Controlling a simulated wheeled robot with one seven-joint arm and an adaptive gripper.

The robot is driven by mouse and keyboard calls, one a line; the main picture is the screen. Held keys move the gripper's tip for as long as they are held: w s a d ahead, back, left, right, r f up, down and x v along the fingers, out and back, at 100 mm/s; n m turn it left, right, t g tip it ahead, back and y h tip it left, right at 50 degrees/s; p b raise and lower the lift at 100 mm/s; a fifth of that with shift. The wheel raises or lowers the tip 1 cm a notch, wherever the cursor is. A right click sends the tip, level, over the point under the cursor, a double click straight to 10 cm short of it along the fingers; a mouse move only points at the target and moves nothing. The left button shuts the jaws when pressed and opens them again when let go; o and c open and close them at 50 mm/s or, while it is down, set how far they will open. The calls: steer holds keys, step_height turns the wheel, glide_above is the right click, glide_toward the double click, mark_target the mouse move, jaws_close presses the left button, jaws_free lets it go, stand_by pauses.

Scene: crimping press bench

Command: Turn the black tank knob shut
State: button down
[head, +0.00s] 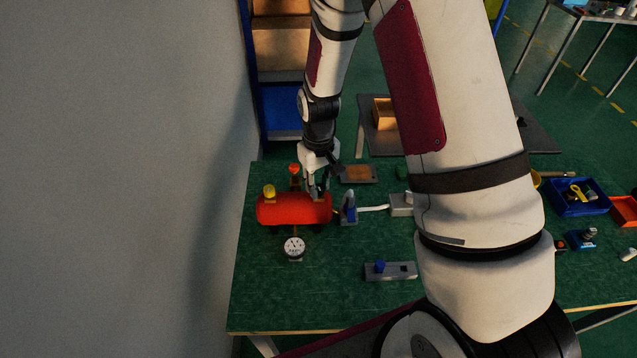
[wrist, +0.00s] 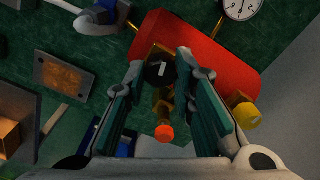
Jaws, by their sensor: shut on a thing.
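The red tank (head: 290,210) lies on the green bench at the left. It also shows in the wrist view (wrist: 205,55). The black tank knob (wrist: 159,72), with a white line mark on top, sits on a brass fitting on the tank. My gripper (wrist: 168,68) is around the knob, one finger on each side, and is shut on it. In the head view my gripper (head: 318,190) is above the right part of the tank and hides the knob.
A yellow knob (head: 269,190) and an orange-red knob (head: 295,169) stand close by. A dial gauge (head: 294,247) sits in front of the tank. A blue-and-grey part (head: 348,207) stands right of it. A blue tray (head: 580,197) is farther right. A wall is on the left.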

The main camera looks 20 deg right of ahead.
mark_target(319, 187)
steer(key=shift+m, duration=1.6)
steer(key=c, duration=1.3)
jaws_free()
steer(key=shift+c, duration=0.2)
step_height(319, 187, up, 12)
